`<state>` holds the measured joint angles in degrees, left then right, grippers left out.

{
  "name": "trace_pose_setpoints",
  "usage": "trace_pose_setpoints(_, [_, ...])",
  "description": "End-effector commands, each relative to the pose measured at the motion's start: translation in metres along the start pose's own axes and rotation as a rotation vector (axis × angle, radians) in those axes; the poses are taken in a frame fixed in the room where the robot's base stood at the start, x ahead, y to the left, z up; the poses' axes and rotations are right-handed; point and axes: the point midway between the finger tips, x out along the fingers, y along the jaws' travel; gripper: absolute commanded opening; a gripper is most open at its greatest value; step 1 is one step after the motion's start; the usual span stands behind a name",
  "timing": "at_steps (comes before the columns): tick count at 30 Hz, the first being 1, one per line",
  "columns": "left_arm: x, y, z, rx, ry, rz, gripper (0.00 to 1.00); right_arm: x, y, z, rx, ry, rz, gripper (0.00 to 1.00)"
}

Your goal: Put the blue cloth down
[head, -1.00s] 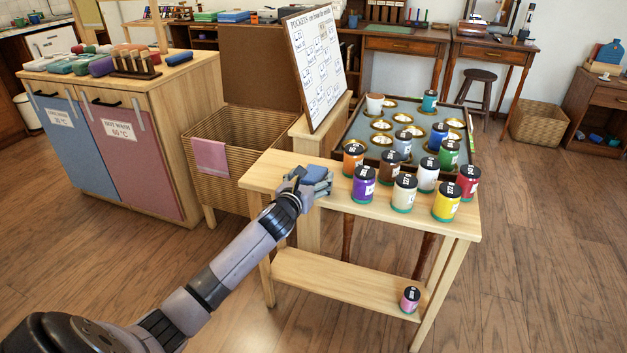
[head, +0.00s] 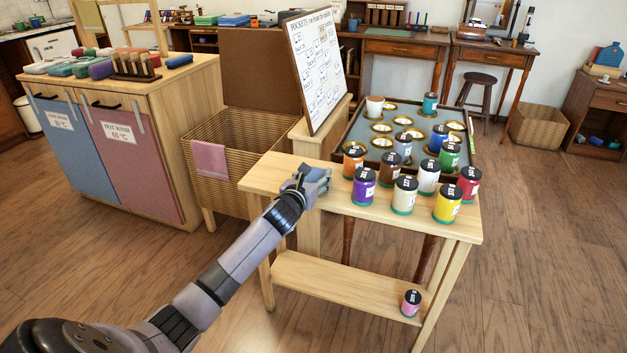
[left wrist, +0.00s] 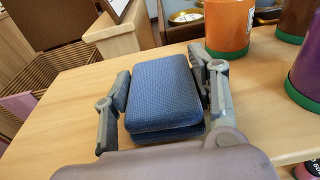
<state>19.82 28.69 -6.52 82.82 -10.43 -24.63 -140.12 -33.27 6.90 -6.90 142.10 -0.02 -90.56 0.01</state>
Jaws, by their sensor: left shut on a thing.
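The blue cloth (left wrist: 162,92) is a folded, textured block between the fingers of my left gripper (left wrist: 168,82) in the left wrist view. The fingers press on its two sides. In the head view my left gripper (head: 314,176) is over the left end of the light wooden stand (head: 395,214), and the cloth (head: 318,174) shows only as a small grey-blue patch. I cannot tell whether the cloth touches the top. My right gripper is out of view.
Several coloured jars stand on the stand's top, right of my gripper; an orange jar (head: 353,162) is nearest. A pink jar (head: 411,303) is on the lower shelf. A wicker hamper (head: 228,185) and a pocket board (head: 315,70) are behind. The stand's left end is otherwise clear.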

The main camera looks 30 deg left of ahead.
Motion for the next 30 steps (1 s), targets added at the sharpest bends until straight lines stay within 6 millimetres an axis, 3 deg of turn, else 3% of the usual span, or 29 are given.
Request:
trace_pose_setpoints(9, [0.000, 0.000, 0.000, 0.000, 0.000, 0.000, 0.21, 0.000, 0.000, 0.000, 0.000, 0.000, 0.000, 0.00])
trace_pose_setpoints(17, [-0.001, 0.000, 0.004, 0.001, -0.001, 0.000, 0.21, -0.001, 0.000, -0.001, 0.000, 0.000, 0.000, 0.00])
trace_pose_setpoints(25, [-0.005, 0.001, 0.038, 0.004, -0.004, 0.000, 0.21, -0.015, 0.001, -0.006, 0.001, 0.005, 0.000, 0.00])
trace_pose_setpoints(30, [-0.011, 0.001, 0.076, 0.004, -0.006, -0.001, 0.21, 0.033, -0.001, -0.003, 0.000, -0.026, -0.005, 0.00])
